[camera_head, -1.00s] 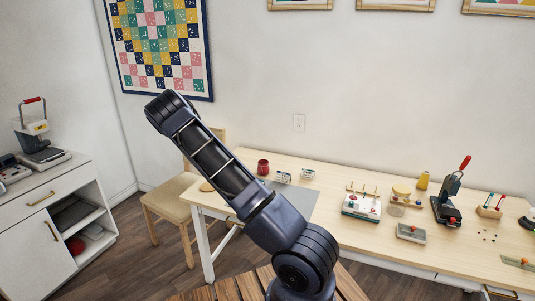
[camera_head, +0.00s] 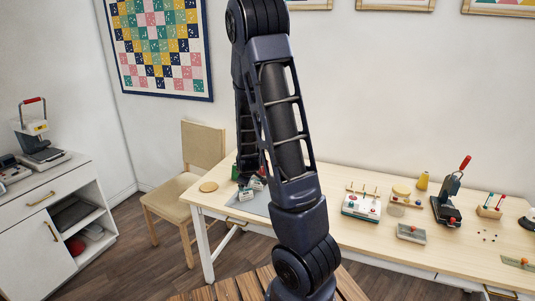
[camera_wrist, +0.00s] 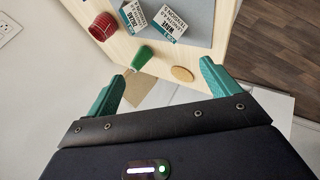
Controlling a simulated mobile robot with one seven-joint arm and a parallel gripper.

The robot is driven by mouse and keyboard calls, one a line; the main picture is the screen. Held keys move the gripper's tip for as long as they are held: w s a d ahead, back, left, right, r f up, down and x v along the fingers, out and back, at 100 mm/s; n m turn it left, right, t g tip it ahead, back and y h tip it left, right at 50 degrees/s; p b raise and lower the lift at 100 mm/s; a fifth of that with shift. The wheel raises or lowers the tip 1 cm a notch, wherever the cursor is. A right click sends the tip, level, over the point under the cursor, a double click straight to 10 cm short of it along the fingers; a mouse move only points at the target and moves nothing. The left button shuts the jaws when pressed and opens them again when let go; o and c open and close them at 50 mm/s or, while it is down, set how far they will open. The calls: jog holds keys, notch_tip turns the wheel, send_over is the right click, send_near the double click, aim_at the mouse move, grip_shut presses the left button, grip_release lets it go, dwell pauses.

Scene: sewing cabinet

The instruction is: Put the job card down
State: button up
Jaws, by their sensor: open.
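Two white and teal printed cards stand on the table's left end. In the wrist view, one card (camera_wrist: 168,20) is at the grey mat and the other (camera_wrist: 133,15) is beside it, nearer the wall. In the head view, one card (camera_head: 247,195) shows left of my arm, with the other (camera_head: 255,183) just behind. I cannot tell which is the job card. My gripper (camera_wrist: 158,80) is open, with nothing between its teal fingers. It is beyond the table's left end, apart from both cards. In the head view my arm partly hides it.
A red cup (camera_wrist: 103,25), a green object (camera_wrist: 142,57) and a round cork coaster (camera_wrist: 182,73) sit near the table's left edge. A chair (camera_head: 203,145) stands beside that end. Stamping tools and a lever press (camera_head: 447,203) occupy the right side.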

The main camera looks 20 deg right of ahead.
jog(key=s+a+r+m+g+y, duration=0.1)
jog(key=s+r+m, duration=0.15)
jog(key=r, duration=0.25)
jog(key=s+a+r+m+y, duration=0.1)
jog(key=s+r, duration=0.2)
jog(key=r, duration=0.2)
jog(key=s+r+m+g, duration=0.1)
jog(key=s+r+m, duration=0.2)
jog(key=s+r, duration=0.5)
jog(key=s+r+m+g, duration=0.1)
jog(key=s+r+m, duration=0.2)
jog(key=s+r, duration=0.5)
jog(key=s, duration=0.8)
jog(key=shift+s+a, duration=0.15)
jog(key=shift+a, duration=0.1)
